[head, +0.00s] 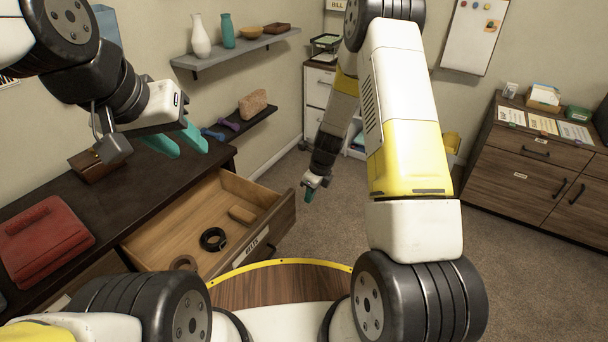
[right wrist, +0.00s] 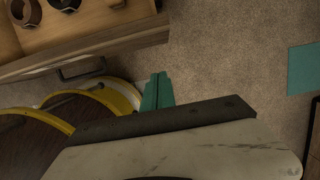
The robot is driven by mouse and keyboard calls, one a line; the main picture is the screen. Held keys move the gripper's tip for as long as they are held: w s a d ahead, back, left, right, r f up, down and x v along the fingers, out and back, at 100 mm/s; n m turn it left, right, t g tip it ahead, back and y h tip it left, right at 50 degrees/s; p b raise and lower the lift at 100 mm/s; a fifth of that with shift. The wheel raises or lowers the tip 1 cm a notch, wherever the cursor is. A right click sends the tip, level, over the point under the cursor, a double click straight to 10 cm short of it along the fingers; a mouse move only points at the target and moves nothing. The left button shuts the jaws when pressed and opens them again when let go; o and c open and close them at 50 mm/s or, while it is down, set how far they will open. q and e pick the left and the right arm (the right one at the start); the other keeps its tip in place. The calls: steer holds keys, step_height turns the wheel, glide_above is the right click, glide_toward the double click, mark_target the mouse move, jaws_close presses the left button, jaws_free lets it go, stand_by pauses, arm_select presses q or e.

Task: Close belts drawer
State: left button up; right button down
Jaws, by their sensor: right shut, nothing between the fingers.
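The belts drawer (head: 165,243) is pulled open from the dark dresser, with a label (head: 250,248) and a dark bar handle (head: 262,256) on its front. Inside lie a black rolled belt (head: 213,239), a brown roll (head: 184,263) and a tan item (head: 242,214). My right gripper (head: 309,194) is shut and empty, beyond the drawer's front right corner and apart from it. The right wrist view shows its teal fingers (right wrist: 157,92) to the right of the drawer handle (right wrist: 80,70), over carpet. My left gripper (head: 179,143) is open and empty above the dresser top.
The dresser top (head: 130,175) bears a red folded item (head: 45,238) and a brown box (head: 92,165). Wall shelves (head: 236,50) hang behind. A wooden cabinet (head: 530,160) stands at the right. Carpet (head: 500,265) between is clear. A flat teal patch (right wrist: 303,68) shows at right in the wrist view.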

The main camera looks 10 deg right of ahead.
steer(key=w+a+f, duration=0.3)
steer(key=a+f, duration=0.1)
steer(key=f, duration=0.2)
steer(key=shift+w+a, duration=0.2)
steer(key=shift+w, duration=0.05)
steer(key=shift+a, duration=0.1)
